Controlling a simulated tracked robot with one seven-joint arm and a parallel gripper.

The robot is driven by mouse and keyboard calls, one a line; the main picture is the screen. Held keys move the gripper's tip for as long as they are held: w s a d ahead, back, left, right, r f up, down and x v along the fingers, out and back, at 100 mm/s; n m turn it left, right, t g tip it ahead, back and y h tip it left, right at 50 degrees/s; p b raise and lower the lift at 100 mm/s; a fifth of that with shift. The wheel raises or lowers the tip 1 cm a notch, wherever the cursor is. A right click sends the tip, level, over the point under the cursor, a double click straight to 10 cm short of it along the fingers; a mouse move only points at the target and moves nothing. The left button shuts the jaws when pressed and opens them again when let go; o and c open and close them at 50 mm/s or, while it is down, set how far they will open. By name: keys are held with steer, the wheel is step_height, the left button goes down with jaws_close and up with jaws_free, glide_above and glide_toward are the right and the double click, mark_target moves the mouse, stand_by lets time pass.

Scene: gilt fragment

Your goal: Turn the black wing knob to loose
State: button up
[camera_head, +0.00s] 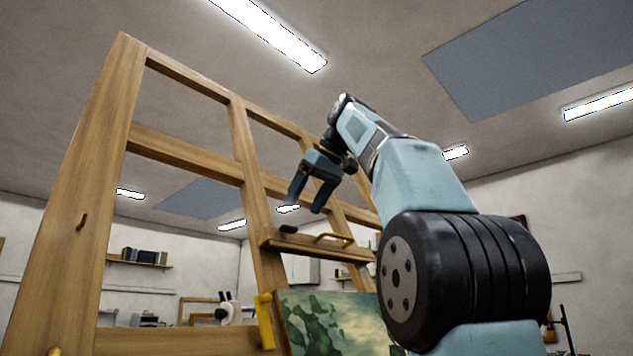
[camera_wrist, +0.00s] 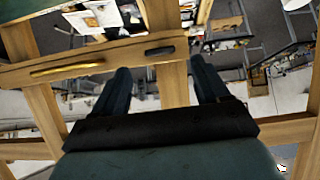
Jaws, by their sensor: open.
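The black wing knob (camera_head: 288,229) is a small dark piece on the wooden crossbar (camera_head: 315,249) of the easel-like frame. In the wrist view the knob (camera_wrist: 160,51) lies lengthwise along the bar, just beyond and between my fingertips. My gripper (camera_head: 303,207) is open and empty, its fingers pointing down a little above the bar. In the wrist view its two dark fingers (camera_wrist: 160,68) are spread wide, apart from the knob. I cannot tell the exact gap to the knob. A brass handle (camera_wrist: 68,68) sits on the same bar, left of the knob.
A green painting (camera_head: 338,322) stands below the bar, with a yellow bracket (camera_head: 265,322) at its left edge. Wooden uprights (camera_head: 250,185) and rails of the tall frame surround my gripper. Shelves (camera_head: 140,262) and a microscope-like white device (camera_head: 229,310) are farther back.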

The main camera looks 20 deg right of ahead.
steer(key=shift+v, duration=2.6)
steer(key=shift+f, duration=0.1)
steer(key=s+a+f+m+h, duration=0.1)
steer(key=s+f, duration=0.4)
steer(key=f, duration=1.3)
steer(key=s+a+f+m+g+h, duration=0.1)
steer(key=s+f, duration=0.4)
steer(key=f, duration=1.4)
steer(key=s+a+f+m+g+h, duration=0.1)
steer(key=s+f, duration=0.5)
steer(key=f, duration=1.3)
steer(key=shift+a+m, duration=0.3)
steer(key=shift+m, duration=0.5)
